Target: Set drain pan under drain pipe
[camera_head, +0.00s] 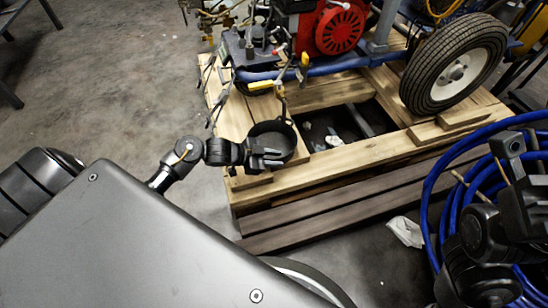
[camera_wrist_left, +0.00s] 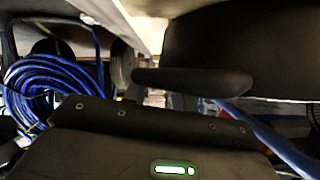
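The drain pan (camera_head: 273,137) is a dark round vessel at the left part of the wooden pallet, below the engine side of the machine. My left gripper (camera_head: 264,153) reaches in from the left and is shut on the pan's near rim. In the left wrist view a finger (camera_wrist_left: 192,81) lies across a large dark surface, which looks like the pan's wall (camera_wrist_left: 240,45). A thin drain pipe (camera_head: 281,92) hangs down from the machine just above the pan. Whether the pan touches the pallet is hard to tell. My right gripper (camera_head: 508,147) is at the right edge; its fingers are unclear.
The line striper with its red engine (camera_head: 339,31) and black tire (camera_head: 456,65) stands on the pallet (camera_head: 340,163), which has a dark opening in the middle. A coiled blue hose (camera_head: 436,180) is at the right. A white rag (camera_head: 405,231) lies on the floor.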

